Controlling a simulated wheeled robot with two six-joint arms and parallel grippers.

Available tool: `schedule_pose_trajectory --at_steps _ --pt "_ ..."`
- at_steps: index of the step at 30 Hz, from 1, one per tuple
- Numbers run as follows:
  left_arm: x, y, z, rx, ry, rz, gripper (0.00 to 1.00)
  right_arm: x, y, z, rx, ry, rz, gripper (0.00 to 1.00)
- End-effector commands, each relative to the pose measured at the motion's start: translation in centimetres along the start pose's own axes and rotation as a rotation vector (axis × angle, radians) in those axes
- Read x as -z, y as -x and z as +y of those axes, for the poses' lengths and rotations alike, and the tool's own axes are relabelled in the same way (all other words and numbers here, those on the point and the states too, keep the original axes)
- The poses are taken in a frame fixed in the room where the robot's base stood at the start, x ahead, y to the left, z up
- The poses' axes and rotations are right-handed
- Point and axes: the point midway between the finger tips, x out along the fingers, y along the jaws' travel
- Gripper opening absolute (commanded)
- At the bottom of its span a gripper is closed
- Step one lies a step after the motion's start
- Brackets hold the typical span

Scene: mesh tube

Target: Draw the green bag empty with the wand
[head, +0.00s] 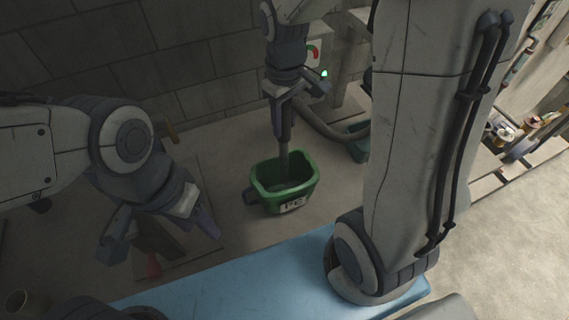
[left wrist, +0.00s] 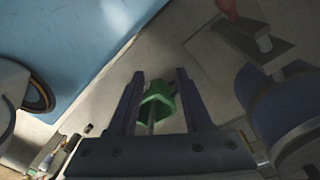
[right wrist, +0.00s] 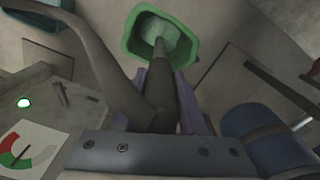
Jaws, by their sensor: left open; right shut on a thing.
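The green bag (head: 314,187), an open-topped tub shape with a pale label, stands upright on the grey floor in the middle of the head view. In the right wrist view the bag (right wrist: 133,38) shows pale greenish contents inside. My right gripper (head: 284,128) is shut on the wand (head: 284,158), above the bag. The wand (right wrist: 160,52) points down into the bag's mouth; its tip is hard to make out. My left gripper (head: 165,238) is open and empty, left of the bag and apart from it. The bag (left wrist: 160,98) shows beyond its fingers in the left wrist view.
A dark hose (right wrist: 105,85) runs from the wand. A red-and-green gauge (head: 314,51) and a green light (head: 324,73) are behind. Another green container (head: 358,148) stands right of the bag. A blue surface (head: 240,275) lies in front. A red object (head: 153,265) is below my left gripper.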

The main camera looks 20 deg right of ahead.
Motion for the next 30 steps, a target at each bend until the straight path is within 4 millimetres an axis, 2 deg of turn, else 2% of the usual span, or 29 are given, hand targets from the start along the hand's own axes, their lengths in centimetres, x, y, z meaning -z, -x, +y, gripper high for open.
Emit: schedule_pose_trajectory --at_steps 1,24,30 --pt "0.1 1.0 0.1 0.000 -0.001 0.000 0.50 0.0 1.1 0.0 0.000 0.000 0.001 0.00" --pt "0.4 8.1 0.6 0.000 -0.011 0.000 0.50 0.0 8.8 0.0 0.000 0.000 0.001 0.00" --pt "0.5 9.0 0.7 0.000 -0.009 0.000 0.50 0.0 9.8 0.0 0.000 0.000 0.000 0.00"
